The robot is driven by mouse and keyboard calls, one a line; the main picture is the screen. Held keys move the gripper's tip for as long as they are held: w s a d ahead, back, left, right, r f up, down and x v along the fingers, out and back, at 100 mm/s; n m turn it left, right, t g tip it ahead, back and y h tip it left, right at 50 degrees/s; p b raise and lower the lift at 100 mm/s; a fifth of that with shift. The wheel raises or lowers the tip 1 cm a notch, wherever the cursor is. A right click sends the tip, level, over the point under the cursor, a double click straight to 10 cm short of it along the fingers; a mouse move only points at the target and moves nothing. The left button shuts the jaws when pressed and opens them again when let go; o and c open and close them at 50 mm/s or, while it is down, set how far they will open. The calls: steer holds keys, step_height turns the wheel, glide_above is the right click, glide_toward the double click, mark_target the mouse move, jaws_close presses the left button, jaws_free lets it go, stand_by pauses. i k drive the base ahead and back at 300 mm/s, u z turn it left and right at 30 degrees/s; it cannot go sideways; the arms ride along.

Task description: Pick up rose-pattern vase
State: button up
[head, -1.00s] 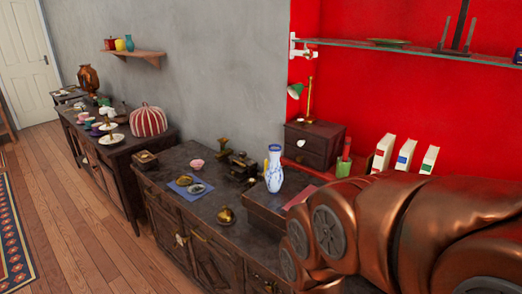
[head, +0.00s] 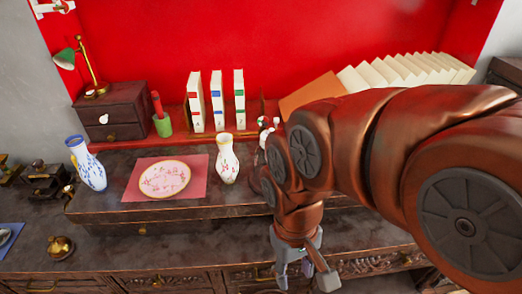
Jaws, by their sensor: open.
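A white vase with a small pink-red pattern (head: 227,163) stands upright on the dark raised ledge, right of the plate; it fits the rose-pattern vase. A blue-and-white vase (head: 88,165) stands farther left. My gripper (head: 306,276) hangs low at the bottom of the head view, right of and nearer than the white vase, apart from it. It points down, open, with nothing seen between its fingers.
A patterned plate (head: 165,179) lies on a pink mat (head: 196,187) left of the vase. White books (head: 217,100) and a green cup (head: 163,126) stand behind. A small brass object (head: 60,246) sits on the lower dark top, front left. My arm covers the right side.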

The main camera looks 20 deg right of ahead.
mark_target(227, 164)
steer(key=z, duration=1.5)
steer(key=k, duration=1.1)
steer(key=u, duration=1.55)
steer(key=i, duration=0.5)
steer(key=u, duration=0.05)
